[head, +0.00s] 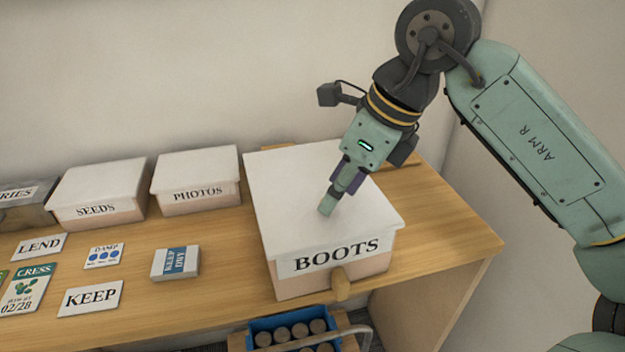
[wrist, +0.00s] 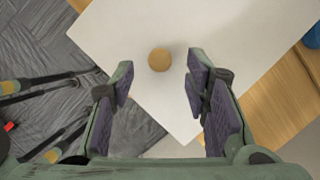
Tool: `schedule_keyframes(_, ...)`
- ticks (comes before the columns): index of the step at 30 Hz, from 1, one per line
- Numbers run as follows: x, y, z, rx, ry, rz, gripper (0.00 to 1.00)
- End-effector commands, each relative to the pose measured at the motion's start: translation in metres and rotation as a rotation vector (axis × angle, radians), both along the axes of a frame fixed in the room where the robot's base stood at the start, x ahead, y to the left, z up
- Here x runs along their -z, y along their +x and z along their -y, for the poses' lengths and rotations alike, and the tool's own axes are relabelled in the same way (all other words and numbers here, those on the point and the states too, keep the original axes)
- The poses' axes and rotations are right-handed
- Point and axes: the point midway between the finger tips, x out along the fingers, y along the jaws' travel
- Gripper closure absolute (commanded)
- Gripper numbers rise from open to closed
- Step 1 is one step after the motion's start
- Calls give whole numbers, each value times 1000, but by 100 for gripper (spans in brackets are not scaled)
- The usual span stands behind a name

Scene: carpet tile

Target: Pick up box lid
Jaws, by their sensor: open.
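The white box lid (head: 290,190) sits on the box labelled BOOTS (head: 300,287) at the right of the wooden table. In the wrist view the lid (wrist: 215,35) fills much of the picture, with a round wooden knob (wrist: 159,59) on it. My gripper (head: 327,207) points down over the lid, and its knob cannot be made out in the head view. In the wrist view my gripper (wrist: 160,78) is open, its two fingers to either side of the knob's line and nothing between them. Whether the fingertips touch the lid is unclear.
Lidded boxes labelled SEEDS (head: 98,190) and PHOTOS (head: 196,180) stand to the left. Cards such as KEEP (head: 91,299) and a small KEEP DRY box (head: 175,262) lie before them. A blue crate (head: 262,324) of cylinders is below the table's front edge.

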Motion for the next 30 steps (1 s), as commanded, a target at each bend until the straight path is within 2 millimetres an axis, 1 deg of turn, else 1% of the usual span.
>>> schedule_keyframes(3,13,2,-6,-1,2,-2,57)
schedule_keyframes(6,20,4,-9,-1,1,1,57)
schedule_keyframes(13,22,4,-9,-1,1,1,57)
schedule_keyframes(30,21,4,-9,-1,1,1,95)
